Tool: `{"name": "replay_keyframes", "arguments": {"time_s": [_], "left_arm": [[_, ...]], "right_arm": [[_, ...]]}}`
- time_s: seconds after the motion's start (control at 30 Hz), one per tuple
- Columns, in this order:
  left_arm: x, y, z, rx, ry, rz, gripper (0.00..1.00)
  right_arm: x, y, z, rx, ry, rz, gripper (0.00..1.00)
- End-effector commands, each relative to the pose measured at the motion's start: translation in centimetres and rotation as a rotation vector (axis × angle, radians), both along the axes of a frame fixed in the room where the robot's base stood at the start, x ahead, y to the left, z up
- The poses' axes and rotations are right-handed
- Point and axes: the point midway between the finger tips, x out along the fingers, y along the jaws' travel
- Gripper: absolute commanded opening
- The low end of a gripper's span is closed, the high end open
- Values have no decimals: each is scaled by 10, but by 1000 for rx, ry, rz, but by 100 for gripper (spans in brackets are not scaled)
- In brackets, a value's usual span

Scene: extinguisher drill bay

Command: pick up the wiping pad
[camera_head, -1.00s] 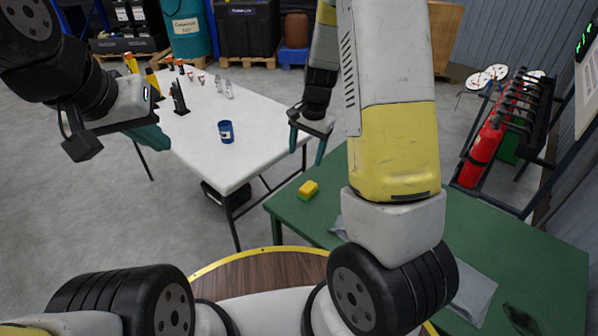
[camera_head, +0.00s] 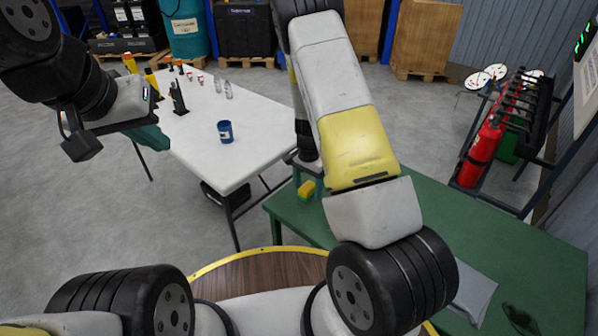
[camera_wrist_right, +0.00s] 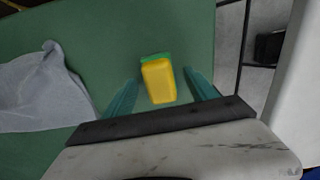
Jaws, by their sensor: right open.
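The wiping pad, a small yellow block with a green layer (camera_head: 306,190), lies on the green table (camera_head: 520,235) near its left edge. In the right wrist view the pad (camera_wrist_right: 158,82) sits between the two teal fingers of my right gripper (camera_wrist_right: 160,84). That gripper is open, with a visible gap on each side of the pad. In the head view my right gripper (camera_head: 304,172) is just above and around the pad, partly hidden by my arm. My left gripper (camera_head: 148,136) hangs at the left, away from the pad; its finger opening is unclear.
A grey cloth (camera_wrist_right: 45,92) lies beside the pad on the green table, and a dark item (camera_head: 522,318) lies at its front right. A white table (camera_head: 262,130) with a blue cup (camera_head: 225,132) stands to the left. A red extinguisher (camera_head: 482,150) stands at the right.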

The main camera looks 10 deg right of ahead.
Motion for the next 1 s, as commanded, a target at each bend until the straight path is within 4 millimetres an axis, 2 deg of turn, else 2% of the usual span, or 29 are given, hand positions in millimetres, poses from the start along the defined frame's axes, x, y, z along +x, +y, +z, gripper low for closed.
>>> {"name": "replay_keyframes", "arguments": {"time_s": [0.23,0.5,0.57,0.83,1.0], "left_arm": [[0,0,0,0,0,0,0],[0,0,0,0,0,0,0],[0,0,0,0,0,0,0],[0,0,0,0,0,0,0],[0,0,0,0,0,0,0]], "right_arm": [[0,0,-2,1,-1,0,64],[0,0,-1,1,-1,0,11],[0,0,-1,1,-1,0,1],[0,0,0,1,-1,0,0],[0,1,10,1,-1,1,0]]}}
